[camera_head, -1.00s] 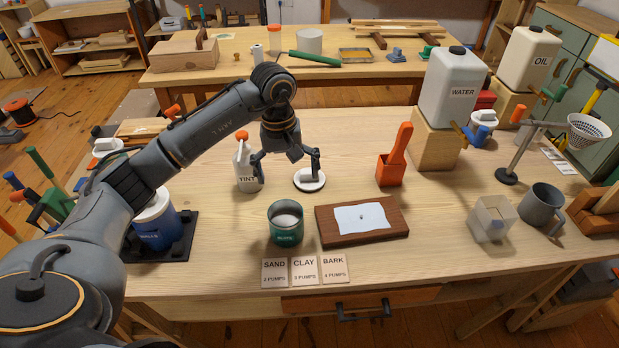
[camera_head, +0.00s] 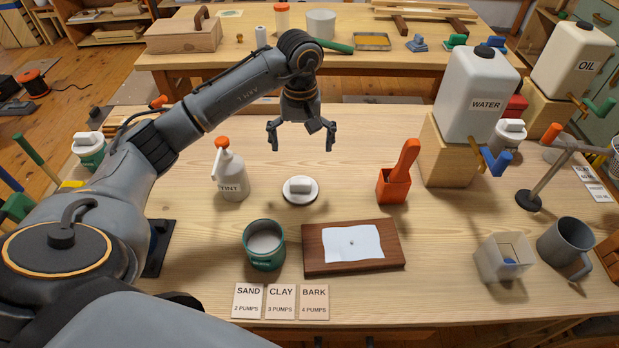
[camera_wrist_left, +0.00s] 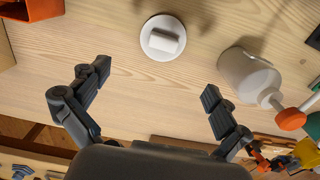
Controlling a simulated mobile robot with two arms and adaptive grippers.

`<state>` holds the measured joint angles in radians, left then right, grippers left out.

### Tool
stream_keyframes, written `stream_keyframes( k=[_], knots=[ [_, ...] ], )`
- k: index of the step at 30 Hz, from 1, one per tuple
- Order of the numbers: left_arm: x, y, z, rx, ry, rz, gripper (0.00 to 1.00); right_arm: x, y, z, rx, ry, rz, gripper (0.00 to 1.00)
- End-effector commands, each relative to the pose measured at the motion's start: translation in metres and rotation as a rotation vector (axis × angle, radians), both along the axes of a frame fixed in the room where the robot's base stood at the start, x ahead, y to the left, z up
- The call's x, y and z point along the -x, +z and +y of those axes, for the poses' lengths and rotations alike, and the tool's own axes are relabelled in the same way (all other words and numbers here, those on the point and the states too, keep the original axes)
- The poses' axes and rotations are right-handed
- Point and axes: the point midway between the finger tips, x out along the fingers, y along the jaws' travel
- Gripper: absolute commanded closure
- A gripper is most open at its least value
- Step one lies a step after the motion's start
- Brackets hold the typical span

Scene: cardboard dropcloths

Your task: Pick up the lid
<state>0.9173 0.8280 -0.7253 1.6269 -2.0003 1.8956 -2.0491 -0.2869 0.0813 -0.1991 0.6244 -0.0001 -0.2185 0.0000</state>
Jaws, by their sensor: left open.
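The lid (camera_head: 300,190) is a round white disc with a block-shaped handle on top. It lies on the workbench (camera_head: 400,130) between the tint bottle (camera_head: 232,175) and the orange holder (camera_head: 394,184). It also shows in the left wrist view (camera_wrist_left: 162,38), beyond the fingertips. My left gripper (camera_head: 301,146) is open and empty, raised behind the lid in the head view and apart from it. In the left wrist view its fingers (camera_wrist_left: 155,84) are spread wide with bare bench between them. My right gripper is not in view.
An open green tin (camera_head: 264,245) and a dark wooden board with a white sheet (camera_head: 352,270) stand in front of the lid. The tint bottle stands close to its left. A water container (camera_head: 477,95) stands at the right on a wooden block.

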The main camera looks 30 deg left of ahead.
Motion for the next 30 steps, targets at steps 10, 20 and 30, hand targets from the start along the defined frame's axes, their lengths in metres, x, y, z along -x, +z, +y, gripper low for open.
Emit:
stream_keyframes(
  k=[10,20,30],
  knots=[
    [0.002,-0.065,0.000,0.001,0.002,0.005,0.00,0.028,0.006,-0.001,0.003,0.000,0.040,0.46],
    [0.001,-0.094,0.001,0.002,0.000,0.006,0.00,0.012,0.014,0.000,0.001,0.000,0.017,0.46],
    [-0.001,-0.132,0.003,0.001,0.000,0.002,0.00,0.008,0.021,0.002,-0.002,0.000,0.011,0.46]
  ],
)
